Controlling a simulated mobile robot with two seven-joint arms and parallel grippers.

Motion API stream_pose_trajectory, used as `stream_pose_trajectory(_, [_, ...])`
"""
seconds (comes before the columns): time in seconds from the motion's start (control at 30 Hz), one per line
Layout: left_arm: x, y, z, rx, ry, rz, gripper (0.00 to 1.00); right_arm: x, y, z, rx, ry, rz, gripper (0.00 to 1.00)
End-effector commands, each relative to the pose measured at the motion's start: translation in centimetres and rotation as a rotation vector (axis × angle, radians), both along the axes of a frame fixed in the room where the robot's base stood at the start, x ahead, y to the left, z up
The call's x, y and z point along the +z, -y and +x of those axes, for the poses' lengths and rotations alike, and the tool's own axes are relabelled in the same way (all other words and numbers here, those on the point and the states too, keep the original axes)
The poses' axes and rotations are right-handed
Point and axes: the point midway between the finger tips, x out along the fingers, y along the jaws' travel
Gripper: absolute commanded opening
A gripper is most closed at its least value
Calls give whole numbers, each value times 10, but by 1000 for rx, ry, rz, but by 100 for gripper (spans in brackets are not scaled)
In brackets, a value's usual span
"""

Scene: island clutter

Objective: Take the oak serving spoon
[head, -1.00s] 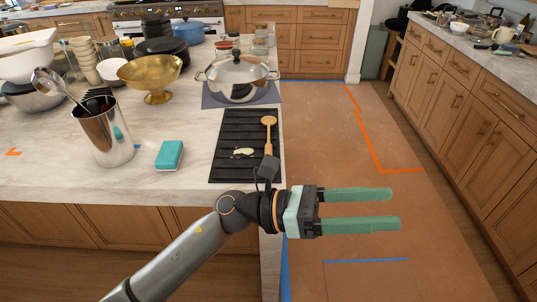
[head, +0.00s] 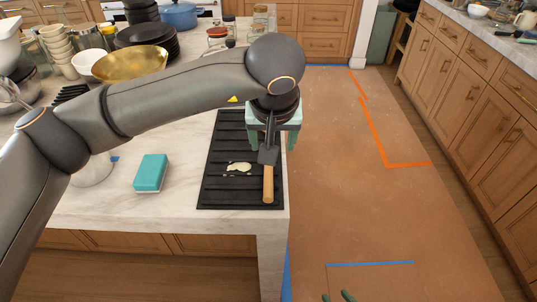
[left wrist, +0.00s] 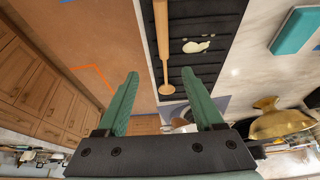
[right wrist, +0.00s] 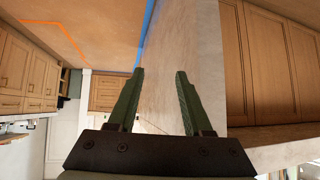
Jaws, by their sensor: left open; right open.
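The oak serving spoon (head: 268,186) lies on the black ridged mat (head: 211,185) at the counter's right edge. In the head view its handle points toward me and its bowl end is hidden behind my left gripper (head: 273,138). That gripper is open and points down above the far part of the mat.
A teal sponge (head: 151,172) lies left of the mat, and a pale smear (head: 238,167) is on it. A gold bowl (head: 130,63) and black plates (head: 150,38) stand behind my left arm. The counter's side panel (right wrist: 185,50) is close to my right gripper. The right-hand floor is clear.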

Motion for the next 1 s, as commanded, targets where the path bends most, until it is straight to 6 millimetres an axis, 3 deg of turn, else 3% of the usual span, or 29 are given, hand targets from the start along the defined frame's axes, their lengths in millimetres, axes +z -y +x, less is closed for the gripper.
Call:
stream_pose_trajectory(0.3, [-50,-1,19,2,-7,0,69,0,0,-15,1,-34,-1,50])
stream_pose_trajectory(0.57, [-70,-2,28,2,-5,-1,69,5,0,-14,0,-31,0,50])
stream_pose_trajectory(0.83, [-105,-8,41,1,-6,-2,69,17,0,-12,1,-27,-1,50])
stream_pose_trajectory(1.0, [-114,-8,45,1,-3,-1,69,18,0,-12,1,-26,0,50])
